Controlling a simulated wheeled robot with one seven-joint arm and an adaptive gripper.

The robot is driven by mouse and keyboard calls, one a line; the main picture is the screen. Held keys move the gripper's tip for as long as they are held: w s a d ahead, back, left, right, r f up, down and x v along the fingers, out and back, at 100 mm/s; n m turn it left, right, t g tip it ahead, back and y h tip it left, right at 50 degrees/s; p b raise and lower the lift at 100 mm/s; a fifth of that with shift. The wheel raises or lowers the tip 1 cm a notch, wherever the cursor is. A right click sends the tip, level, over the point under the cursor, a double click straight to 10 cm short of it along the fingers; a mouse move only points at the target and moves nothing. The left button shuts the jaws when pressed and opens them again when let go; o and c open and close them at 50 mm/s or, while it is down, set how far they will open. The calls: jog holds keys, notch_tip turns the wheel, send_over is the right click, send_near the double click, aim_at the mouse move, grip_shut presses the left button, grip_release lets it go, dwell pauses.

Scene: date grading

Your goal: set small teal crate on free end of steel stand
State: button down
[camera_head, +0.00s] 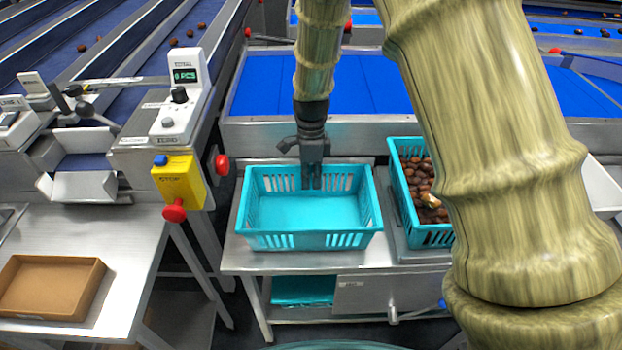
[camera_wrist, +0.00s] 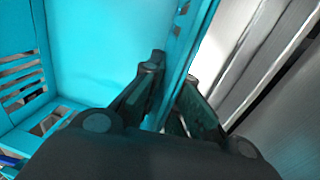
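The small teal crate (camera_head: 308,240) is empty and upright at the left end of the steel stand (camera_head: 250,262). It looks level, and I cannot see any gap under it. My gripper (camera_head: 312,185) points down at the crate's far wall. In the wrist view, the fingers of my gripper (camera_wrist: 172,76) straddle that slotted wall, one inside the teal crate (camera_wrist: 95,40) and one outside, and look closed on it. The outer finger is hidden in the head view.
A second teal crate (camera_head: 398,160) holding brown dates stands to the right, partly behind my arm. A blue conveyor (camera_head: 270,85) runs behind. At left are a yellow stop box (camera_head: 180,180) with red button, a counter display (camera_head: 185,75), and a brown tray (camera_head: 50,285) on a steel table.

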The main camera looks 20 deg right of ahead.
jog(key=shift+f, duration=0.2)
jog(key=c, duration=1.6)
grip_release()
jog(key=shift+c, duration=0.2)
notch_tip(320, 180, up, 12)
jog(key=w+b, duration=0.1)
jog(key=shift+w+d, duration=0.25)
jog(key=shift+w, duration=0.05)
jog(key=shift+s, duration=0.1)
